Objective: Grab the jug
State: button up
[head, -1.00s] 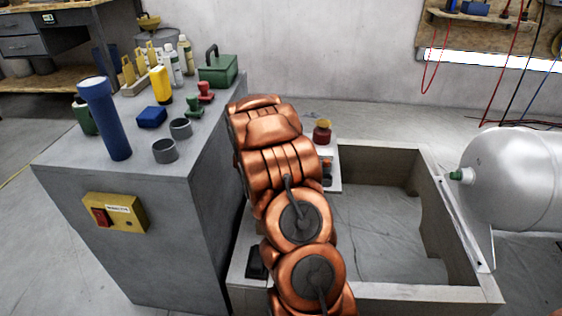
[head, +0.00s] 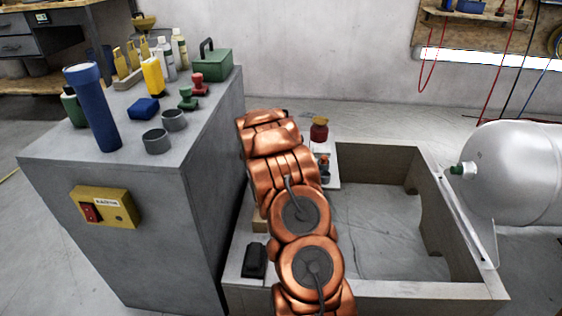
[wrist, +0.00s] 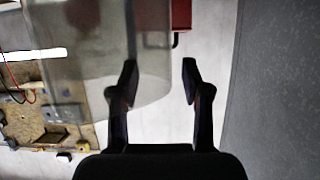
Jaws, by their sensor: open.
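A large clear, greyish see-through vessel (wrist: 85,70), which looks like the jug, fills the upper left of the wrist view. Its top is cut off by the frame, and I cannot make out a handle for certain. My gripper (wrist: 160,80) is open, with a gap between its two dark fingers. The left finger overlaps the vessel's right part in the picture; I cannot tell whether they touch. The right finger is clear of it. In the head view I do not see the jug, and my copper-coloured arm hides the gripper.
A grey cabinet (head: 110,260) at left carries a blue cylinder (head: 95,115), grey cups and bottles. A red jar (head: 319,130) stands beyond my arm. A low open frame (head: 400,292) and a white tank (head: 515,170) are at right.

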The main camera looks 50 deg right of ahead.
jog(key=shift+w+d+f, duration=0.1)
jog(key=shift+w+d, duration=0.2)
grip_shut()
dwell(0.6)
